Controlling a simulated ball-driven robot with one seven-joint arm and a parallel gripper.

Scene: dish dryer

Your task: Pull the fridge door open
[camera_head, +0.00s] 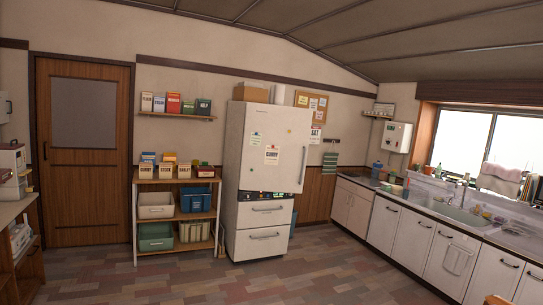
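The white fridge (234,175) stands against the back wall near the middle of the camera_head view. Its tall upper door (285,145) carries several notes and magnets. A vertical handle (303,165) runs along the door's right side. The door's right edge reaches farther right than the drawers below; I cannot tell for sure whether it is shut or ajar. A dark strip with small coloured spots (262,196) shows under the door. Two drawers (262,215) with horizontal handles are below it. My gripper is not in view.
A shelf unit with bins (178,186) stands left of the fridge. A counter with white cabinets (403,228) and a sink (457,211) runs along the right. A wooden door (84,170) is at left. The tiled floor (270,280) before the fridge is clear.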

